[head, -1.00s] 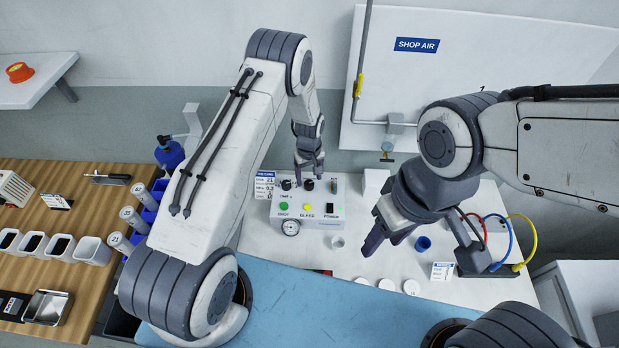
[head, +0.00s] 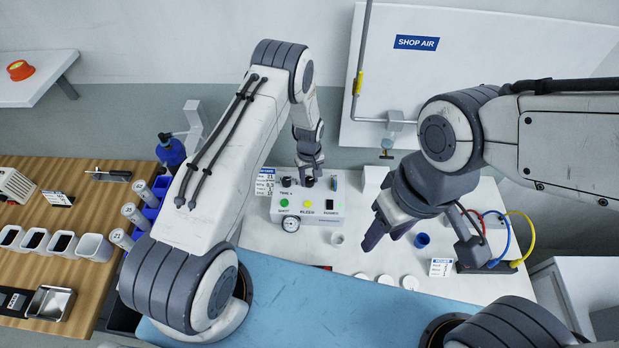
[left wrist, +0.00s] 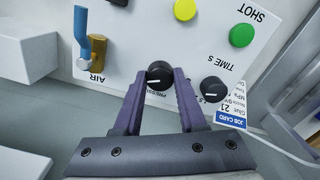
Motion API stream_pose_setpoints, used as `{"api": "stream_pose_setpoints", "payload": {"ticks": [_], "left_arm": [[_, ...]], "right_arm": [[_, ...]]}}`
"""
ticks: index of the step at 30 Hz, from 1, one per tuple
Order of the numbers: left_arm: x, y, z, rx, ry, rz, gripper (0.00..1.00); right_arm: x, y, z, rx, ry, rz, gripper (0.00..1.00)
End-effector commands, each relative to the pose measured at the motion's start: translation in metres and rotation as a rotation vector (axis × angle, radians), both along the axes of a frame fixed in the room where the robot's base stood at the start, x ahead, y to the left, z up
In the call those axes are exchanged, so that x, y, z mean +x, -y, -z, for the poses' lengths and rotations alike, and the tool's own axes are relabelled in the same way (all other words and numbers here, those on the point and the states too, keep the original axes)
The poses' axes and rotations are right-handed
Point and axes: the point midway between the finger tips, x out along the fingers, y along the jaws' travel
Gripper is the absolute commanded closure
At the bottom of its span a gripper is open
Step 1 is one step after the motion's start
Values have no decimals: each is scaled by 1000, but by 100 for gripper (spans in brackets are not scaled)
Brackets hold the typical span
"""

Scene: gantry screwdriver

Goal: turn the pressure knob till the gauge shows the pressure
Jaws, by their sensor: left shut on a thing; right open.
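The white control box (head: 270,208) stands on the bench with a green button, a yellow button and a black switch on it. Its round gauge (head: 290,224) is at the front; the needle is too small to read. My left gripper (head: 309,180) is over the top of the box. In the left wrist view its two purple fingers (left wrist: 169,88) are shut on the black pressure knob (left wrist: 159,77), whose white mark shows. A second black knob (left wrist: 212,88) is beside the right finger. My right gripper (head: 378,236) hangs open and empty, right of the box.
A blue lever (left wrist: 82,38) and brass fitting (left wrist: 97,55) sit near the knob.

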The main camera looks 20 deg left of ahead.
Motion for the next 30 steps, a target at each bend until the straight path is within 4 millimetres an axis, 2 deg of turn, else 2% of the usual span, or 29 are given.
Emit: {"api": "stream_pose_setpoints", "payload": {"ticks": [8,21,30], "left_arm": [[1,0,3,0,1,113,100],[1,0,3,0,1,486,100],[0,0,1,0,0,702,100]], "right_arm": [[0,0,17,0,0,3,50],[0,0,55,0,-1,7,50],[0,0,70,0,-1,6,50]]}}
